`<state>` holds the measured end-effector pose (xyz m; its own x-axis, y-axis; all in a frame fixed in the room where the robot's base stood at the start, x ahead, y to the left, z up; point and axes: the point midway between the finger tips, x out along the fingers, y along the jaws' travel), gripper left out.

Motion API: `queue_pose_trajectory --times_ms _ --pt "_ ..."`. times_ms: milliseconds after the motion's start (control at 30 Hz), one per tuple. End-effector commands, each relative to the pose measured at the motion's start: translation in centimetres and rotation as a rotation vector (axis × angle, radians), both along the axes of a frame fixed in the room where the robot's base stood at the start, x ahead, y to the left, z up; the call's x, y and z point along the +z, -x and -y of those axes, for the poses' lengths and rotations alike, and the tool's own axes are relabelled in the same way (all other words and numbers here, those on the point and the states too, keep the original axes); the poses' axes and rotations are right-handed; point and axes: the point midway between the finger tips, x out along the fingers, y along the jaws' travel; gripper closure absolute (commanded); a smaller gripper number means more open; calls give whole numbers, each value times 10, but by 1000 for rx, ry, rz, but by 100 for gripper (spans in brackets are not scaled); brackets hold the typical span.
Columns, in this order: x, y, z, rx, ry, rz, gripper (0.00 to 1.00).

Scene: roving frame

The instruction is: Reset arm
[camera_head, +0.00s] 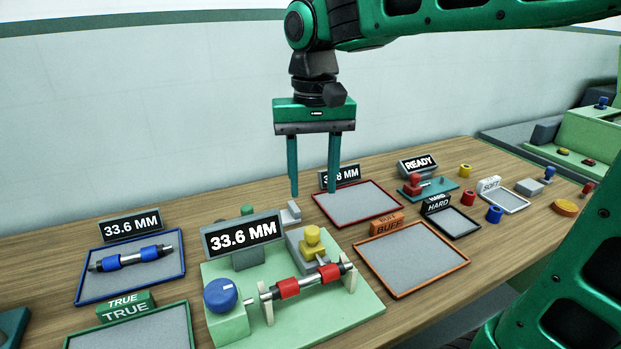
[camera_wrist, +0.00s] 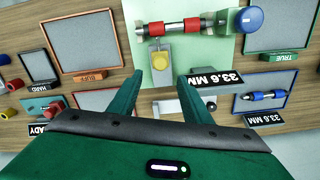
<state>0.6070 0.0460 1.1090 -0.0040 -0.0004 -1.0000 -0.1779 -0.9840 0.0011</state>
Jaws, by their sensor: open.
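My gripper (camera_head: 313,192) hangs from my green arm above the wooden table, fingers pointing down. Its two teal fingers are apart with nothing between them. In the wrist view my gripper (camera_wrist: 188,88) is also open over the table, behind the measuring station. The station's light green base (camera_head: 345,318) carries a roller with red collars (camera_head: 305,282), a blue knob (camera_head: 220,295), a yellow knob (camera_head: 312,236) and a display reading 33.6 MM (camera_head: 242,233). The roller lies across cream supports. My gripper touches none of these as far as I can see.
A blue-rimmed tray (camera_head: 84,291) holds a roller with blue collars (camera_head: 130,258). The red-rimmed tray (camera_head: 315,208), BUFF tray (camera_head: 400,292), HARD tray (camera_head: 476,229) and TRUE tray (camera_head: 191,329) look empty. A READY sign (camera_head: 418,163) and small coloured cylinders stand right.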

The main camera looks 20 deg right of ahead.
Motion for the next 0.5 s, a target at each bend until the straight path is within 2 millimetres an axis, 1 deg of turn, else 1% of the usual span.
queue_pose_trajectory --times_ms 267,333,367,433,467,500 --pt "0 0 1 -2 0 0 56" --pt "-1 1 5 -8 1 0 56" --pt "-3 2 9 -15 1 1 56" --pt "-9 8 26 -41 3 1 56" --pt "-13 12 37 -55 5 2 56" --pt "-19 19 53 -81 6 4 56"
